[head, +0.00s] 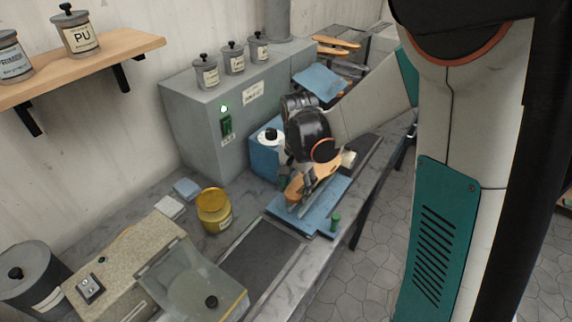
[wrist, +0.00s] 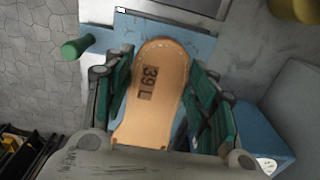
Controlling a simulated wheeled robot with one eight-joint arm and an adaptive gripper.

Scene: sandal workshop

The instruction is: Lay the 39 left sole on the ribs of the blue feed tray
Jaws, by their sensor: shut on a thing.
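The 39 left sole is tan and marked "39 L" in the wrist view (wrist: 160,75). It lies between the green-padded fingers of my gripper (wrist: 157,105), which is shut on its two sides. In the head view the sole (head: 294,189) shows at my gripper (head: 308,187), over the blue feed tray (head: 334,190). The tray also shows under the sole in the wrist view (wrist: 203,45). I cannot tell whether the sole touches the ribs, as the sole and gripper hide much of the tray.
A green knob (head: 335,222) stands at the tray's near edge. A dark conveyor belt (head: 262,255) runs in front of the tray. A yellow pot (head: 214,210) stands left of it, and a blue box (head: 265,152) stands behind. More soles (head: 337,42) lie at the far end.

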